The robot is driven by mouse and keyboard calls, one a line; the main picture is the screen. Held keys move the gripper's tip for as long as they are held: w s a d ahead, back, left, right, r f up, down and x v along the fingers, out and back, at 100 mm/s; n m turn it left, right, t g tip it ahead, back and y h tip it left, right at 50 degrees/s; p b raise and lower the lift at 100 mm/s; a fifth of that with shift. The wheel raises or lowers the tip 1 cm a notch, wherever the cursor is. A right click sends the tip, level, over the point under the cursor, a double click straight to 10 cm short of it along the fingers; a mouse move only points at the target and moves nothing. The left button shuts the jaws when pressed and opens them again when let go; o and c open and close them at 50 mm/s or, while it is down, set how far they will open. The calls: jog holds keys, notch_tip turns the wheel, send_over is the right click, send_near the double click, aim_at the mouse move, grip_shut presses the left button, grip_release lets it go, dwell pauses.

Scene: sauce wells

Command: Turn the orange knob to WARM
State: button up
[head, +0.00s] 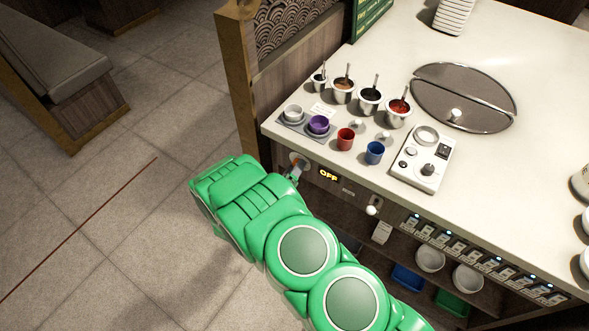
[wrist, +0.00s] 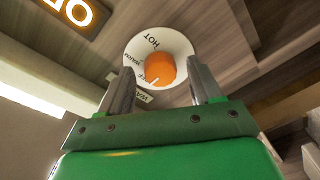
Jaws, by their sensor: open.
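The orange knob (wrist: 160,70) sits on a round white dial (wrist: 178,43) in the wrist view. HOT reads at the dial's upper left, with smaller lettering below it, partly hidden by the knob. A pale mark shows at the knob's lower edge, toward the lower left. My gripper (wrist: 162,72) is open, one finger on each side of the knob; I cannot tell whether either touches it. In the head view my gripper (head: 291,174) is at the counter front by the dial (head: 298,159), and the knob is mostly hidden. The display (head: 328,175) beside it reads OFF.
The counter (head: 500,170) above holds sauce pots (head: 370,101), a red cup (head: 345,138), a blue cup (head: 375,152) and a control plate (head: 420,158). A shelf below holds bowls (head: 430,259). A wooden divider (head: 238,80) stands left.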

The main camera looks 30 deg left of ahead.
jog(key=shift+w, duration=0.1)
jog(key=shift+c, duration=0.3)
jog(key=c, duration=1)
jog(key=shift+m, duration=0.3)
jog(key=m, duration=0.6)
jog(key=m+t, duration=0.1)
jog(key=m, duration=0.4)
jog(key=shift+a+f+m+h, duration=0.1)
jog(key=shift+f+m+h, duration=0.05)
jog(key=shift+m+h, duration=0.2)
jog(key=o, duration=1.1)
jog(key=shift+c, duration=0.2)
